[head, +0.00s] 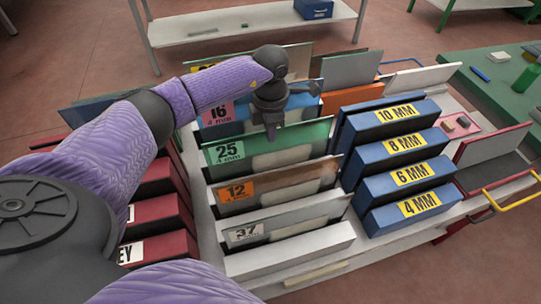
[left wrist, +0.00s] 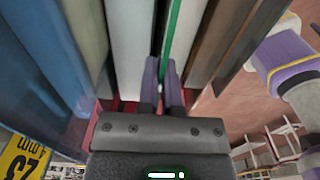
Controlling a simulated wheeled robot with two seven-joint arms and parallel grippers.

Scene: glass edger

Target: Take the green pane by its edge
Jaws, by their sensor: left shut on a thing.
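The green pane (head: 295,137) stands upright in a slot of the rack, with a label reading 25 4 mm at its left end. My left gripper (head: 271,131) points down over its top edge. In the left wrist view the green pane (left wrist: 174,28) shows as a thin green edge between the two fingers of my left gripper (left wrist: 163,88). The fingers are shut on that edge. The lower part of the pane is hidden in the rack. My right gripper is in neither view.
Panes labelled 16 (head: 218,113), 12 (head: 240,191) and 37 (head: 246,233) stand close in front of and behind the green one. Blue boxes marked in MM (head: 401,143) stand to the right, red boxes (head: 160,215) to the left. A grey shelf (head: 200,28) stands behind.

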